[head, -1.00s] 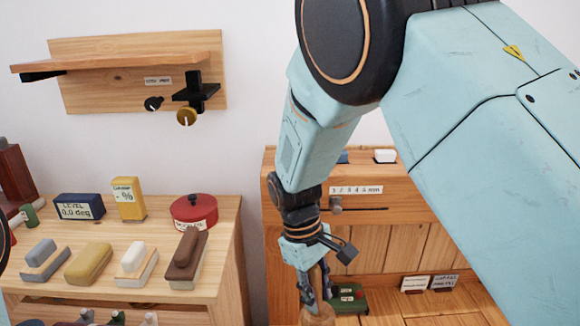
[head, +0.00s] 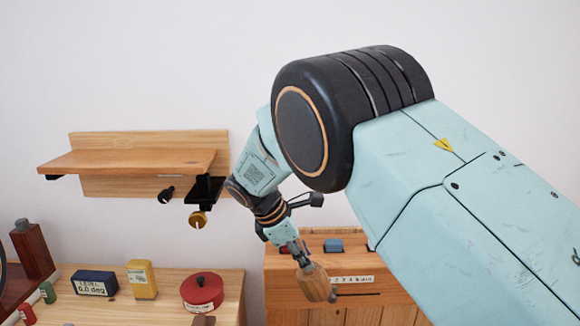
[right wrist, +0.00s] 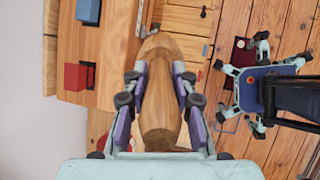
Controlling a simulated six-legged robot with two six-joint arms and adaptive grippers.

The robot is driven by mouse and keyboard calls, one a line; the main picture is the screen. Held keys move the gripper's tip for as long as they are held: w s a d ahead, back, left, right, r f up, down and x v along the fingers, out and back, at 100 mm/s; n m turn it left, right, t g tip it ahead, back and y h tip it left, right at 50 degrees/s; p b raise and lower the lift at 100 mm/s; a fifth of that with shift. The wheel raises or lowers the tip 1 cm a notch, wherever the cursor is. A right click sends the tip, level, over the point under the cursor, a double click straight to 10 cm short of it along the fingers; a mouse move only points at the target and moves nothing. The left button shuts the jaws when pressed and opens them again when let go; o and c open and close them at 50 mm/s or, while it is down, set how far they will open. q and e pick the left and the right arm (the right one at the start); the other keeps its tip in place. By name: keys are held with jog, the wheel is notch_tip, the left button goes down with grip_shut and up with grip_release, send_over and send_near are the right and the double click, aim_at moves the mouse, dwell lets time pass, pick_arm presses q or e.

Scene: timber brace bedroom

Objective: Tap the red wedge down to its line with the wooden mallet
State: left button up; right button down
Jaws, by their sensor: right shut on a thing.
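My right gripper (head: 300,258) is shut on a pale wooden mallet (head: 316,283), which hangs tilted in front of the timber cabinet. In the right wrist view, the mallet (right wrist: 160,105) lies between the two fingers (right wrist: 160,85) of the gripper. A red block (right wrist: 75,77), which looks like the red wedge, sits at a dark slot in the wood on the left of that view, apart from the mallet. Its line cannot be made out. My left gripper is not in view.
A blue block (head: 333,246) sits on the cabinet (head: 352,262) top. A wall shelf (head: 135,162) with a black bracket (head: 205,190) and brass knob (head: 198,219) is up left. A side table (head: 232,290) holds a red tin (head: 202,290), yellow box (head: 142,279) and level box (head: 95,282).

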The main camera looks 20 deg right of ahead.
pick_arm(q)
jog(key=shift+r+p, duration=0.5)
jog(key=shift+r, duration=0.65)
pick_arm(e)
jog(key=w+r+n+t+y, duration=0.3)
jog(key=w+r+n+t, duration=0.4)
jog(key=w+r+n, duration=0.2)
jog(key=shift+w+r+n, duration=0.25)
jog(key=shift+r+n, duration=0.7)
jog(key=shift+n, duration=0.65)
notch_tip(320, 180, down, 5)
jog(key=b, duration=0.3)
pick_arm(q)
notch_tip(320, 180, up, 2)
jog(key=p, duration=0.5)
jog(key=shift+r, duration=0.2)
pick_arm(e)
notch_tip(320, 180, up, 5)
jog(key=shift+r, duration=0.15)
